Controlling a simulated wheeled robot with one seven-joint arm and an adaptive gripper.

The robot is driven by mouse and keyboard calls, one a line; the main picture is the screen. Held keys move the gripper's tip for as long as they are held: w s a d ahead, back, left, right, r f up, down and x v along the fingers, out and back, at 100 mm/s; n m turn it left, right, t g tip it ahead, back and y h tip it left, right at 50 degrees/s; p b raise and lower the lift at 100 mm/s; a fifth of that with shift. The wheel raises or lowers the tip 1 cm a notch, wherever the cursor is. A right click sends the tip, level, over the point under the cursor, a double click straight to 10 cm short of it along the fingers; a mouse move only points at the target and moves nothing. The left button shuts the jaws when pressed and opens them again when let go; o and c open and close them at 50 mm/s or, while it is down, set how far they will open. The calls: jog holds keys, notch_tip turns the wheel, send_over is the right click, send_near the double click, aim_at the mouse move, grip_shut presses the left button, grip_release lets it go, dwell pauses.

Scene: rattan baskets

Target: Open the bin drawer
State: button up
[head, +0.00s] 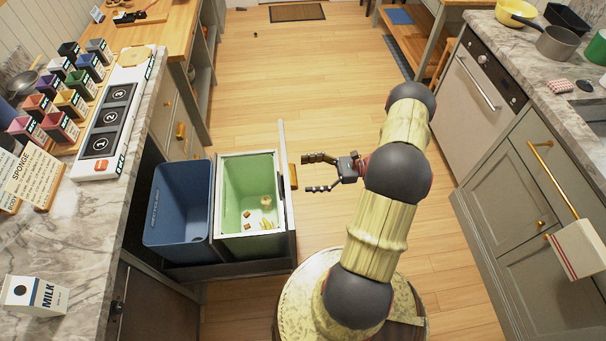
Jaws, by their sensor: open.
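The bin drawer (288,215) stands pulled out from the left counter into the floor space. It holds a blue bin (180,205) on the left and a green-lined bin (247,165) with food scraps on the right. A gold handle (293,177) sits on the outer face of the drawer front. My gripper (312,173) is open, its two dark fingers pointing left at the handle with a small gap visible between them. I see nothing between the fingers. Whether a fingertip touches the handle is hard to tell.
The left marble counter (95,225) carries a milk carton (34,295), a sponge sign (35,176), colored boxes and a numbered panel (112,118). Grey cabinets (500,185) and a dishwasher (470,105) line the right.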

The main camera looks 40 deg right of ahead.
jog(key=v, duration=1)
